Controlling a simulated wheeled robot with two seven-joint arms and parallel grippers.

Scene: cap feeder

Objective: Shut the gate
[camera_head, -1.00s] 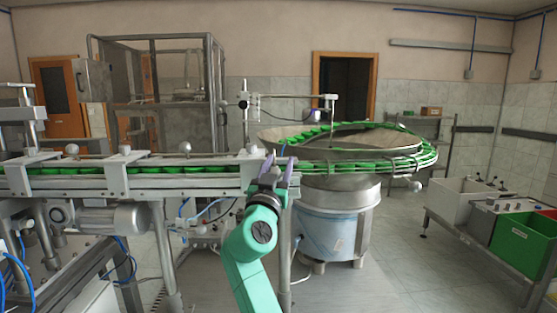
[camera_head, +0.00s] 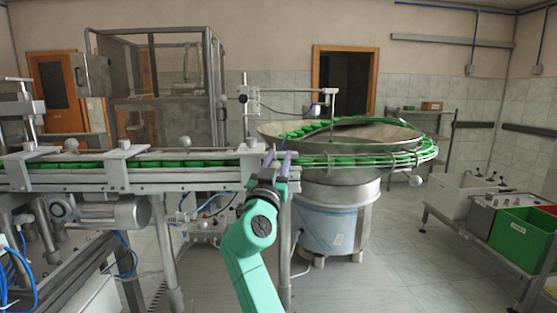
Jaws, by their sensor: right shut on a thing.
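My right gripper (camera_head: 277,163) is at the right end of the cap conveyor (camera_head: 130,187), where it meets the feeder bowl. Its two purple fingers point up and away, shut on a small part between them. The part is mostly hidden by the fingers; it sits where the gate would be, but its shape and angle cannot be made out. Green caps (camera_head: 190,163) lie in a row along the conveyor. The round metal feeder bowl (camera_head: 340,178) is just right of the gripper, with green caps around its rim. My left gripper is not in view.
A grey metal frame cabinet (camera_head: 160,100) stands behind the conveyor. A green bin (camera_head: 525,235) and a white bin (camera_head: 465,195) stand on a low rack at right. A thin post with a crossbar (camera_head: 290,91) rises behind the gripper. The floor at front right is clear.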

